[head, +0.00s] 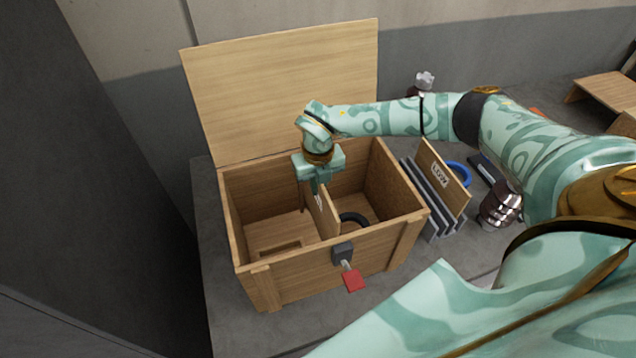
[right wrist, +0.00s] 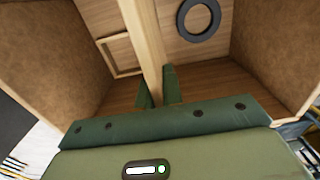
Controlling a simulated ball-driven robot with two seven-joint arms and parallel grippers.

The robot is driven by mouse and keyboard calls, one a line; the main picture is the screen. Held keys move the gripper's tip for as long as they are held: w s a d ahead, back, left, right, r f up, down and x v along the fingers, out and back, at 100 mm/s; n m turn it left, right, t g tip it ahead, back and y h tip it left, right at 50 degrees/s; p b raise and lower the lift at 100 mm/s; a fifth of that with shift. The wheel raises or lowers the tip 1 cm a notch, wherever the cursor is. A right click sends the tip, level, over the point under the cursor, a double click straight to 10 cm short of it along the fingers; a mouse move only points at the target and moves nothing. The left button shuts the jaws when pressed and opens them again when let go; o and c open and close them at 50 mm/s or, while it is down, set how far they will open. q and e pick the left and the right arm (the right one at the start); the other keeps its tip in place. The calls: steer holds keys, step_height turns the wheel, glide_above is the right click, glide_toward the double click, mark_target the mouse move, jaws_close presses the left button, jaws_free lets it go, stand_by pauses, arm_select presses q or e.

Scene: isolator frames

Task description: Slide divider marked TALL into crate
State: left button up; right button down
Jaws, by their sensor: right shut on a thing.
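The wooden crate (head: 400,232) stands open, its lid (head: 285,85) raised at the back. My right gripper (head: 318,188) reaches down into it and is shut on the top edge of an upright wooden divider (head: 325,215). The divider stands inside the crate, between a left and a right part. The right wrist view shows the divider (right wrist: 141,35) between the two green fingers (right wrist: 158,90). Its marking is too small and covered to read. Whether its lower edge is fully seated I cannot tell. My left gripper is not in view.
A black ring (head: 354,217) lies on the crate floor right of the divider; a small wooden frame (head: 278,249) lies left. A red tag (head: 353,281) hangs at the front latch. Right of the crate, a rack holds a panel that seems marked LOW (head: 440,176), near a blue ring (head: 461,172).

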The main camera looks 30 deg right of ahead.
mark_target(318, 204)
steer(key=shift+f+b, duration=2.35)
steer(key=shift+f, duration=1.7)
steer(key=c, duration=1.5)
jaws_free()
step_height(318, 204, up, 16)
steer(key=p, duration=0.2)
steer(key=shift+r+p, duration=0.15)
steer(key=shift+p, duration=0.25)
